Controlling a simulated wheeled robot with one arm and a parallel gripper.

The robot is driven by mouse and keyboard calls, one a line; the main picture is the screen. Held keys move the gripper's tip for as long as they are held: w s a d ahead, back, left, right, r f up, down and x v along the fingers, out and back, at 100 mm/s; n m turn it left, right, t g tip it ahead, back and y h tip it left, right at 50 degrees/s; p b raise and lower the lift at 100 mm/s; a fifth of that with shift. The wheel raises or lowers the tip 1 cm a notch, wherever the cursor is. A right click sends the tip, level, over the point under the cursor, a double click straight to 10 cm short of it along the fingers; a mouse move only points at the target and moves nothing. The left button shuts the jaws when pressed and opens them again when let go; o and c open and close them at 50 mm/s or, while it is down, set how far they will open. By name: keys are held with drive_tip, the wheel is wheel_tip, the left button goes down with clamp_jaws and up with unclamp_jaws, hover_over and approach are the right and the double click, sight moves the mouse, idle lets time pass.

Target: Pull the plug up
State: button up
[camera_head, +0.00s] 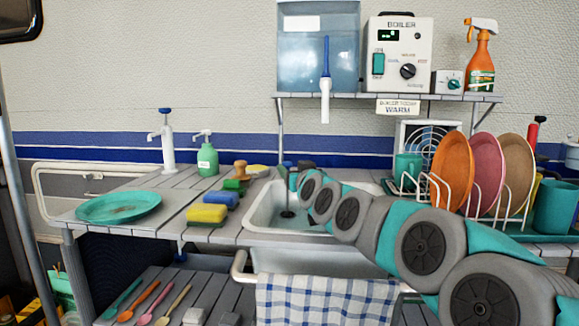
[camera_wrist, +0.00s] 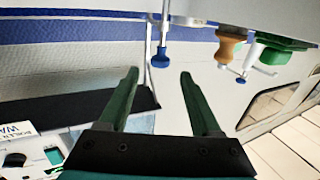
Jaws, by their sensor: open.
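The sink (camera_head: 262,212) is a pale basin set into the slatted counter. A small dark round piece (camera_head: 287,213) shows on its floor; I cannot tell whether it is the plug or the bare drain. My arm reaches across the right of the sink, with its end over the back of the basin. In the wrist view my gripper (camera_wrist: 158,75) has its two dark green fingers wide apart with nothing held. A blue knob on a pale stem (camera_wrist: 160,60) shows between and beyond the fingertips; I cannot tell whether it touches them. The plug is not clear in the wrist view.
A teal plate (camera_head: 118,207), a yellow sponge (camera_head: 206,213), a green soap bottle (camera_head: 207,160) and a wooden-handled brush (camera_head: 240,170) stand left of the sink. A plate rack (camera_head: 445,190) stands right. Above are a shelf, the boiler (camera_head: 398,50) and a clear tank (camera_head: 316,65).

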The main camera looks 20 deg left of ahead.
sight(288, 165)
drive_tip(key=shift+x, duration=2)
drive_tip(key=shift+f, duration=0.1)
clamp_jaws()
